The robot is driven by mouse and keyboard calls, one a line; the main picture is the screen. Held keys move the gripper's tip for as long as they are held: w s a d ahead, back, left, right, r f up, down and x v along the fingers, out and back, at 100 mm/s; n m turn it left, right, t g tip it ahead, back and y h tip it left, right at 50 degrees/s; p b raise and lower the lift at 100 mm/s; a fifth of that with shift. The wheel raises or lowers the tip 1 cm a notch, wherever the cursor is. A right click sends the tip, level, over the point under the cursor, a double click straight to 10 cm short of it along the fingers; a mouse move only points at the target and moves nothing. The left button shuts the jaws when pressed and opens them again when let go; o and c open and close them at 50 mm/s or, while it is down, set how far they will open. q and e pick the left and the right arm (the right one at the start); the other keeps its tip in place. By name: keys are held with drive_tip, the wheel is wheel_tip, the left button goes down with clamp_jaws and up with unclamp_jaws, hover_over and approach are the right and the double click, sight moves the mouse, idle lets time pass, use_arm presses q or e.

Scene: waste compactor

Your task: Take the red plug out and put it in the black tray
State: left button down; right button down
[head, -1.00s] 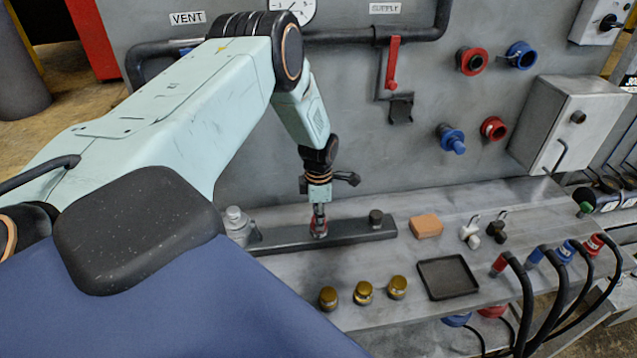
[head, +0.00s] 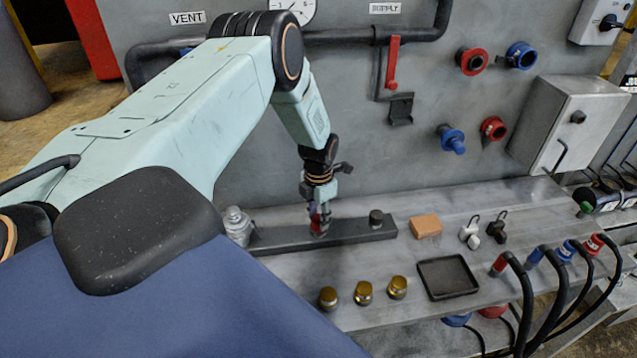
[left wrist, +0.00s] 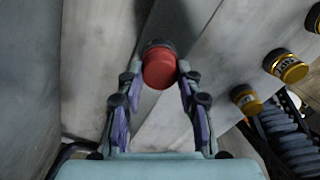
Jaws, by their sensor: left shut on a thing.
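The red plug (left wrist: 159,68) shows in the left wrist view between the fingertips of my left gripper (left wrist: 157,82). In the head view my left gripper (head: 319,222) is at the dark bar on the bench (head: 352,230), shut on the red plug, which is mostly hidden there by the fingers. The plug's lower end is at the bar; I cannot tell whether it is still seated in it. The black tray (head: 447,279) lies empty on the bench to the right, nearer the front. My right gripper is not in view.
A dark knob (head: 376,218) stands on the bar's right end. An orange block (head: 425,226), a white padlock (head: 469,232) and a black padlock (head: 497,230) lie to the right. Several brass caps (head: 363,292) stand in front. Hoses (head: 527,300) rise right of the tray.

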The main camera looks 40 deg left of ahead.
use_arm(q)
drive_tip(key=n, duration=0.4)
drive_tip(key=c, duration=0.8)
unclamp_jaws()
drive_tip(key=shift+c, duration=0.5)
